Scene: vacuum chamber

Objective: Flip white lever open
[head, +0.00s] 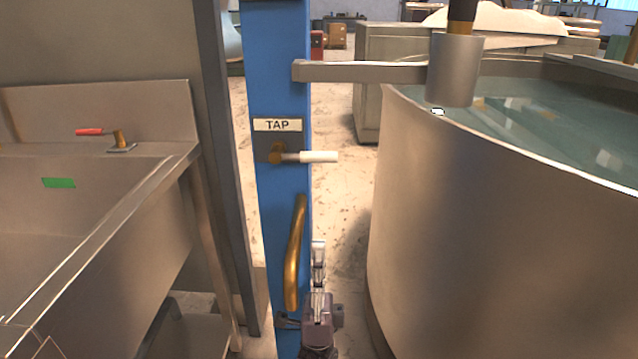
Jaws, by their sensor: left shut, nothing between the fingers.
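My right gripper is not in view.
The blue post (272,60) stands between a steel sink (80,210) with a red-handled tap (90,131) at left and a large water-filled metal tank (450,230) at right. A grey bracket arm (360,72) juts right from the post above the lever.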

